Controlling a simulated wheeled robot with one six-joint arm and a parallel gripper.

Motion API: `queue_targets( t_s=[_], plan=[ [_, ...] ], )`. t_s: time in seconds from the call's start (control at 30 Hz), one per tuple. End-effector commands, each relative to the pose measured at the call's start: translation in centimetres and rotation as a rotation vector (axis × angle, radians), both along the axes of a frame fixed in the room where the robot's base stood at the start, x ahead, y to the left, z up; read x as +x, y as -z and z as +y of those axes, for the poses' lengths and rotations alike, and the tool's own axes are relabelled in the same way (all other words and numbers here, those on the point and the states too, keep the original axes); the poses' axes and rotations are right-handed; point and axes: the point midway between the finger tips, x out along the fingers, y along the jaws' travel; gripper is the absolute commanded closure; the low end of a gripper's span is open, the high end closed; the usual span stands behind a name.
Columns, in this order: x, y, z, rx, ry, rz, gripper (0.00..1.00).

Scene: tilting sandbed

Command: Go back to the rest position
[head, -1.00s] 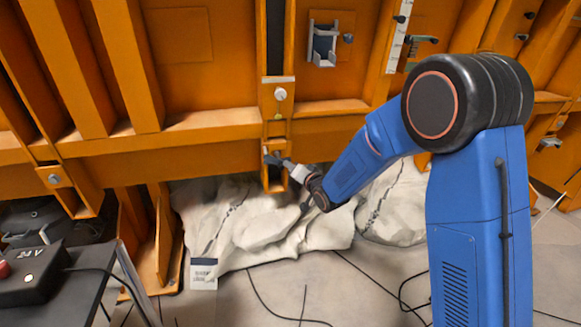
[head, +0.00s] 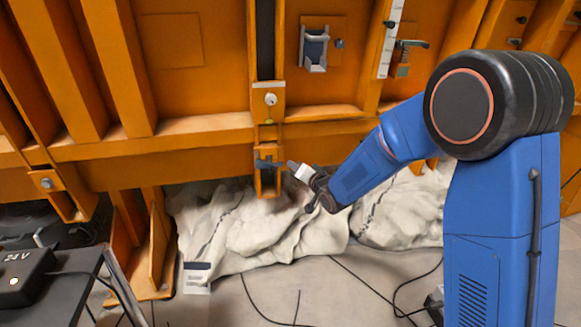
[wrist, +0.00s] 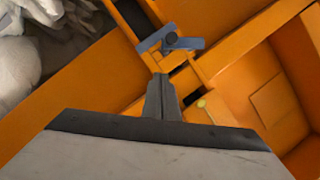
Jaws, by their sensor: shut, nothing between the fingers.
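My gripper (head: 290,166) is at the end of my blue arm, just right of a small grey latch (head: 268,163) on the orange frame's lower bracket. In the wrist view the shut fingers of my gripper (wrist: 162,78) point toward the grey-blue latch (wrist: 170,43), with a small gap seeming to lie between them. The fingers hold nothing.
The orange steel sandbed frame (head: 180,151) fills the back. White crumpled sheeting (head: 270,232) lies on the floor below it. A black 24 V box (head: 24,276) sits on a grey table at lower left. Dark cables (head: 352,268) cross the floor. A grey bracket (head: 314,50) is mounted above.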

Motion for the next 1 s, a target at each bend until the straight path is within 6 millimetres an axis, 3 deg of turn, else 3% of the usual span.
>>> queue_targets(
  t_s=[0.3, 0.63, 0.83, 1.0],
  plan=[
    [-4.2, -0.5, -2.7, 0.001, 0.001, -0.001, 1.00],
    [-5.9, -1.1, -4.8, -0.031, 0.021, 0.007, 1.00],
    [-7.9, -2.7, -9.5, -0.166, 0.096, 0.054, 1.00],
    [-10.9, -3.7, -14.3, -0.297, 0.158, 0.120, 1.00]
  ],
)
